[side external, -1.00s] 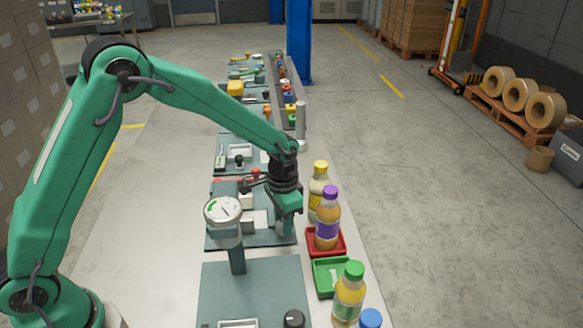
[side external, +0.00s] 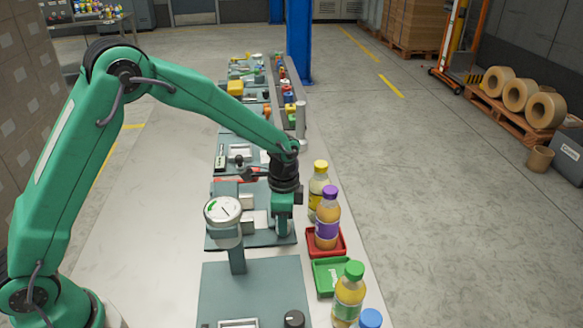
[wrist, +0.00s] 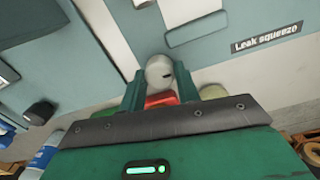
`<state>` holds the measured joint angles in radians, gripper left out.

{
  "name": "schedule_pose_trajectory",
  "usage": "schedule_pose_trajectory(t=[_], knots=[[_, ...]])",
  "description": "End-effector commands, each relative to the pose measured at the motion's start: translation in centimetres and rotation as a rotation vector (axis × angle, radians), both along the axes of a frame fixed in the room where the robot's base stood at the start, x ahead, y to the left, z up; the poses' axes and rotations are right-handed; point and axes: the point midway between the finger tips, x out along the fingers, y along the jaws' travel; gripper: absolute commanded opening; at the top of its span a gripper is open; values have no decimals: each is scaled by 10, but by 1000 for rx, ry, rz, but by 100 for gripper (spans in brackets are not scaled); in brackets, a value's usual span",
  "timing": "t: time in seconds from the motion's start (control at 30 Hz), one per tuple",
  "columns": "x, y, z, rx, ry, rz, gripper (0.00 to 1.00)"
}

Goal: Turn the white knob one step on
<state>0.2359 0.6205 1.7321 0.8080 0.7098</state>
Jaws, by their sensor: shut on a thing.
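The white knob (wrist: 158,70) is round and pale, with a short dark mark pointing right in the wrist view. It sits on a grey-green panel (wrist: 218,62) beside a "Leak squeeze" label (wrist: 265,38). My gripper (wrist: 160,85) is shut on the knob, with one green finger on each side of it. In the side view my gripper (side external: 283,228) points down at the panel (side external: 222,240), and the knob is hidden behind the fingers.
A round gauge on a post (side external: 222,211) stands to the left, nearer the camera. Bottles with yellow (side external: 318,195) and purple (side external: 327,222) caps stand close on the right. A red tray (side external: 343,243) and green tray (side external: 330,276) are near. A black knob (side external: 294,318) is in front.

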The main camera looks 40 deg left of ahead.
Motion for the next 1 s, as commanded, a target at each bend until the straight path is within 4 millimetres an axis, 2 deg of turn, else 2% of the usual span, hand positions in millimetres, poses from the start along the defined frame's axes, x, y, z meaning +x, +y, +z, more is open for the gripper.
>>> schedule_pose_trajectory(t=[0.2, 0.23, 0.3, 0.33, 0.73, 1.0], knots=[[0, 3, 0, 0, 1, 8, 9], [0, 3, 0, 0, 1, 8, 38], [0, 3, 0, 0, 1, 7, 51], [0, 3, 0, 0, 1, 6, 54], [1, 1, 4, 0, -1, 3, 54], [1, 1, 29, 0, -3, 4, 54]])
